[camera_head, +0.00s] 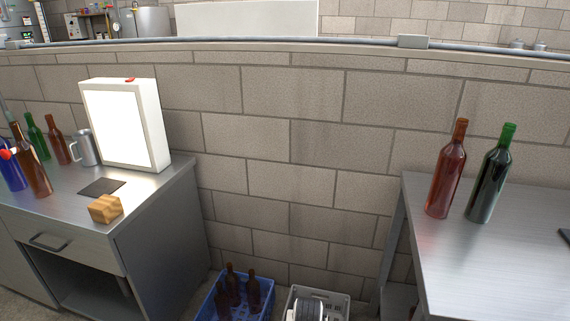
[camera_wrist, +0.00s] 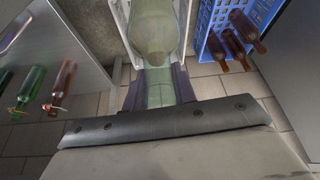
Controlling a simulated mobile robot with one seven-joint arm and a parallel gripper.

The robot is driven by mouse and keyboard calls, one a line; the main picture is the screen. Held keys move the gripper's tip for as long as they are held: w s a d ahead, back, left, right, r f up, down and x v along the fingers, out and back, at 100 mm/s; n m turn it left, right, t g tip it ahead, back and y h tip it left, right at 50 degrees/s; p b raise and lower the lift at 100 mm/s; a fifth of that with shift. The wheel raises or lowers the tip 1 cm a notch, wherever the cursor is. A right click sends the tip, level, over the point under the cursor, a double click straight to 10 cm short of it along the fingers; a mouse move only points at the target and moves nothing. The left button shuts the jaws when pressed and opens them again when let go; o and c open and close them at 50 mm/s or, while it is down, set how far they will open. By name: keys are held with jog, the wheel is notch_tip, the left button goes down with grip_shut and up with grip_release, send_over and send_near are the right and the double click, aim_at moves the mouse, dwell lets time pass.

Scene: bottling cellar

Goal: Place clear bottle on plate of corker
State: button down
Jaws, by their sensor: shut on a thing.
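My gripper (camera_wrist: 158,88) is shut on a clear bottle (camera_wrist: 154,28), seen in the wrist view. The fingers sit on either side of its pale greenish, see-through glass. The bottle's far end runs out of the top of that view. It hangs over the floor area, with a pale crate behind it. I cannot make out the bottle in the head view. No corker or corker plate can be clearly identified in either view.
A steel table (camera_head: 480,270) at right holds a red bottle (camera_head: 446,170) and a green bottle (camera_head: 490,174). Left, a steel counter (camera_head: 150,195) carries bottles, a light box (camera_head: 125,125) and a wooden block (camera_head: 105,208). A blue crate (camera_head: 262,309) with brown bottles and a pale crate (camera_head: 340,300) stand between.

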jog(key=s+a+f+n, duration=0.1)
jog(key=s+a+f, duration=0.5)
jog(key=s, duration=0.1)
jog(key=shift+s+a+f+b, duration=0.15)
jog(key=shift+s+f+b, duration=0.2)
jog(key=shift+s+f, duration=0.05)
